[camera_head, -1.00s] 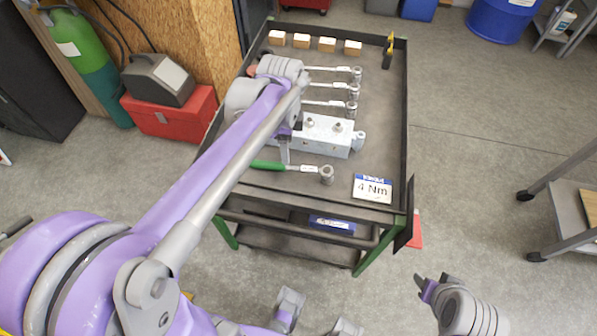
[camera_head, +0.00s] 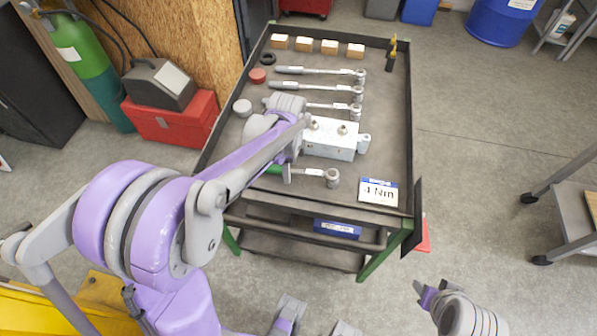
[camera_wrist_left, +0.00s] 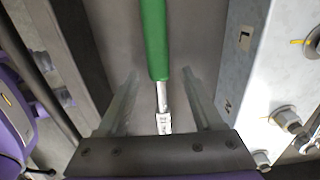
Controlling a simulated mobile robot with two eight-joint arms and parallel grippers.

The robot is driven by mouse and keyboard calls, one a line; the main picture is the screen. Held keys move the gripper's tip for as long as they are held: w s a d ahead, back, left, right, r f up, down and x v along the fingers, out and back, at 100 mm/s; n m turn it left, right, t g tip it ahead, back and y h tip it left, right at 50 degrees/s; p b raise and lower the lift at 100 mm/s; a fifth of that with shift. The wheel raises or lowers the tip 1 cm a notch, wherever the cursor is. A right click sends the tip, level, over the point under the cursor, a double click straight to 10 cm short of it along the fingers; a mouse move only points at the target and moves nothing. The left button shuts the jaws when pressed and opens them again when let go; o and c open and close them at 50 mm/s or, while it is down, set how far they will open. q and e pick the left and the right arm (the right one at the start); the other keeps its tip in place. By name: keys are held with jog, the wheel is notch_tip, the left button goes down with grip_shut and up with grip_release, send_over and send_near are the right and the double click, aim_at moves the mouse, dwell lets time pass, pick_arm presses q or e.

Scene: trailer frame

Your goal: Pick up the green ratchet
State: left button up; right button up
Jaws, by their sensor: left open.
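The green ratchet lies on the cart's top tray, its green handle (camera_head: 274,170) partly hidden by my left arm and its metal head (camera_head: 332,178) pointing right. In the left wrist view the green handle (camera_wrist_left: 153,40) runs down from the top edge into a metal shaft with a white label. My left gripper (camera_head: 287,172) is at the ratchet, near where handle and shaft meet. Its open fingers stand on either side of the ratchet, with gaps on both sides. My right gripper (camera_head: 427,292) is off to the lower right, away from the cart; its jaws are unclear.
A metal block with bolts (camera_head: 331,140) lies just behind the ratchet. Several other ratchets, such as one at the back (camera_head: 320,71), lie beyond it. A 4 Nm sign (camera_head: 378,192) is right of the ratchet. The tray has a raised dark rim (camera_head: 408,120).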

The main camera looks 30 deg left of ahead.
pick_arm(q)
jog(key=shift+f, duration=0.2)
grip_shut()
dwell(1.3)
